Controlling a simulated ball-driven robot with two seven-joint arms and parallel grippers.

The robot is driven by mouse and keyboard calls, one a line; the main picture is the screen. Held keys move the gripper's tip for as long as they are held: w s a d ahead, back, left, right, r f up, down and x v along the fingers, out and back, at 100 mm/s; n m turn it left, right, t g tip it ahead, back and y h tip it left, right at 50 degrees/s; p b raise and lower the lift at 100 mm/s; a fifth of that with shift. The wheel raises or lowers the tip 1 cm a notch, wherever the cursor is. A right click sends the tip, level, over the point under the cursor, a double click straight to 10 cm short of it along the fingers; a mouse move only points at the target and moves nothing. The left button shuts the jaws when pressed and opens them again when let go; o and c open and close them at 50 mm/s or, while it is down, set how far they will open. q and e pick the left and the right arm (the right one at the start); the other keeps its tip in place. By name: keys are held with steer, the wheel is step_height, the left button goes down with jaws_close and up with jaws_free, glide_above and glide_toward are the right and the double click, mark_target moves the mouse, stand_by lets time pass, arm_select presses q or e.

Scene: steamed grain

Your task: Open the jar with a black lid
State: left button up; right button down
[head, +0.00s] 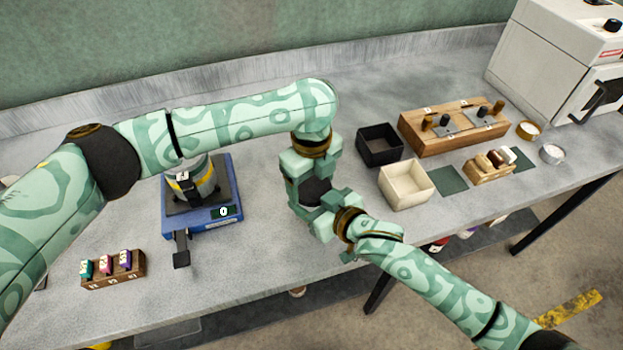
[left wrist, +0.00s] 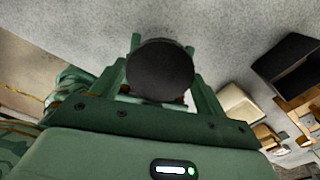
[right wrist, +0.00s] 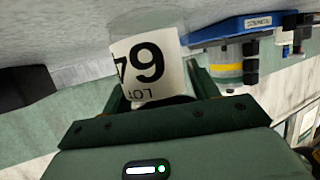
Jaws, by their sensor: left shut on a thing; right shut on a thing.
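The black lid (head: 316,190) shows as a dark round shape between my two grippers, above the bench's front part. In the left wrist view the lid (left wrist: 160,70) is seen face-on between the fingers of my left gripper (left wrist: 162,85), which is shut on it from above. In the right wrist view the jar's white label (right wrist: 150,68), with large black digits and LOT, stands between the fingers of my right gripper (right wrist: 160,90), which is shut on the jar body. The grippers hide most of the jar. I cannot tell whether lid and jar are apart.
A blue scale (head: 224,212) bears a yellow-banded container (head: 205,180). A wooden block (head: 130,272) with coloured pieces is at front left. Right are a black bin (head: 380,143), cream bin (head: 408,183), wooden rack (head: 440,130) and white machine (head: 545,55). The bench's front edge is near.

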arm_select(q)
steer(key=n, duration=0.6)
steer(key=o, duration=1.1)
steer(key=shift+c, duration=0.2)
